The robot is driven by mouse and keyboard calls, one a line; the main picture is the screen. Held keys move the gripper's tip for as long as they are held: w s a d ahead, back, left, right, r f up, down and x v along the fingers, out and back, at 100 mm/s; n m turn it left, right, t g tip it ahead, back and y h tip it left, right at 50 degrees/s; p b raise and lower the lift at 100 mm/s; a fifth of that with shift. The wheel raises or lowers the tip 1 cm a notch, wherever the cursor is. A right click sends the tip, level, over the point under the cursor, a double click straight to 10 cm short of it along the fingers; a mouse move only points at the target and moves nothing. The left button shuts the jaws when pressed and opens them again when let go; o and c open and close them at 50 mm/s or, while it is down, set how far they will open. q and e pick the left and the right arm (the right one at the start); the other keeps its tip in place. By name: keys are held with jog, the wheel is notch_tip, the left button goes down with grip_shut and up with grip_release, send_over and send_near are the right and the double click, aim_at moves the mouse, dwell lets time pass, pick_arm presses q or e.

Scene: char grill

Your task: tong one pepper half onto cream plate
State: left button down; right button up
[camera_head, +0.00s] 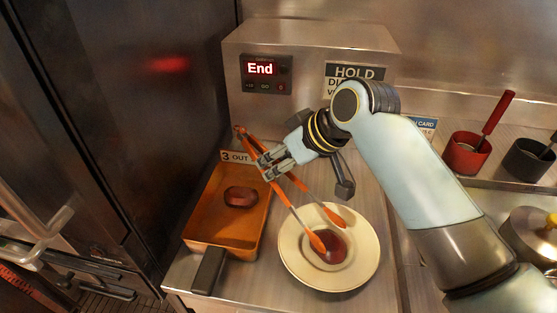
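My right gripper (270,168) is shut on the orange tongs (283,196), which slant down to the right. The cream plate (365,270) lies below the tong tips. A dark red piece, seemingly a pepper half (331,246), is in the middle of the plate. One tong tip is at its left edge and the other is above and right, so the tips look spread. I cannot tell whether they touch it. Another dark red pepper half (240,196) lies in the orange-brown pan (225,226) on the left. My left gripper is not in view.
The pan's dark handle (208,270) points towards the front. A steel box with an "End" display (265,73) stands behind. A red pot (467,153) and a dark pot (528,160) stand at the right. A steel lid (530,232) is at the right edge.

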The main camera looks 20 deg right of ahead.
jog(key=shift+r, duration=0.1)
dwell(0.4)
notch_tip(320, 180, up, 10)
jog(key=p, duration=0.4)
dwell(0.8)
